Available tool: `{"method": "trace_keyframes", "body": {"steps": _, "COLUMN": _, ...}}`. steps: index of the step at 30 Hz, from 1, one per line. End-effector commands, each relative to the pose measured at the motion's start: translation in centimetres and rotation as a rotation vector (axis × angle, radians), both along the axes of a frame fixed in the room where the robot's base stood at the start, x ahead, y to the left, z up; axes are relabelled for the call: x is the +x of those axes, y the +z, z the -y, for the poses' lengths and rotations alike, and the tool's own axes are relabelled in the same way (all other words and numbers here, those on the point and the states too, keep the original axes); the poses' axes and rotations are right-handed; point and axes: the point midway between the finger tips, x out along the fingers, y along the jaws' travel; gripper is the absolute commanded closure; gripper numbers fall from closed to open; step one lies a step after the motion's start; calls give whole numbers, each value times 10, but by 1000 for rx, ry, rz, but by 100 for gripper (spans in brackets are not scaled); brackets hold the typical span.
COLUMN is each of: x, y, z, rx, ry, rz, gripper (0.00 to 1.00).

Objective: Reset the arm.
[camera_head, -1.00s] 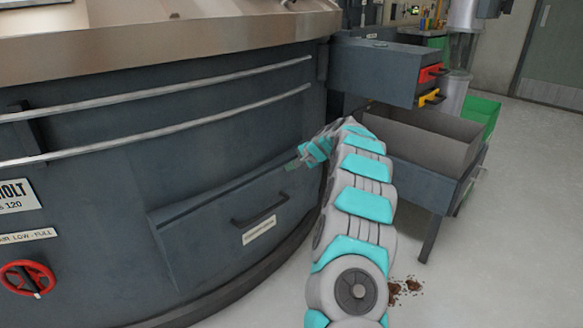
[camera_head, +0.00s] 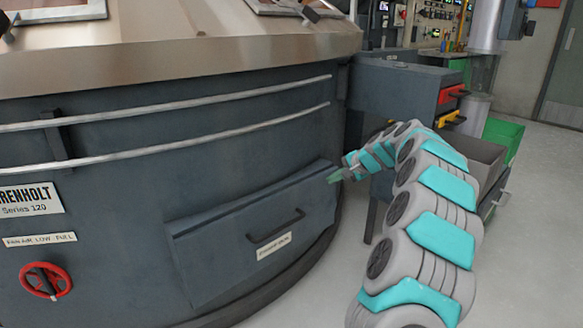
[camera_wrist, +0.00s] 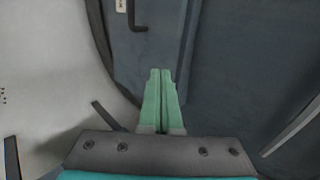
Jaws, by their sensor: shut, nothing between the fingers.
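My arm, grey with teal panels, rises at the right of the head view and bends left toward the dark curved machine. My gripper (camera_head: 336,176) has pale green fingers and points left, near the upper right corner of the machine's drawer (camera_head: 210,262). In the wrist view my gripper (camera_wrist: 161,76) shows its two fingers pressed together with nothing between them. The drawer front with its black handle (camera_wrist: 138,18) lies beyond the fingertips there. From these views I cannot tell whether the fingertips touch the machine.
Two silver rails (camera_head: 200,102) run along the curved machine above the drawer. A red valve wheel (camera_head: 46,281) is at lower left. Behind my arm stand a cabinet with red and yellow handles (camera_head: 452,94), a grey bin (camera_head: 478,155) and a green crate (camera_head: 503,137). Floor at right is open.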

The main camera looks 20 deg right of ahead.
Motion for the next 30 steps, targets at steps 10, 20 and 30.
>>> {"method": "trace_keyframes", "body": {"steps": 10, "x": -23, "y": 18, "z": -73, "rx": -30, "ry": 152, "rz": -30, "gripper": 100}}
{"method": "trace_keyframes", "body": {"steps": 20, "x": -132, "y": 36, "z": -222, "rx": -170, "ry": 529, "rz": -136, "gripper": 100}}
{"method": "trace_keyframes", "body": {"steps": 30, "x": -285, "y": 20, "z": -296, "rx": -360, "ry": 847, "rz": -288, "gripper": 100}}
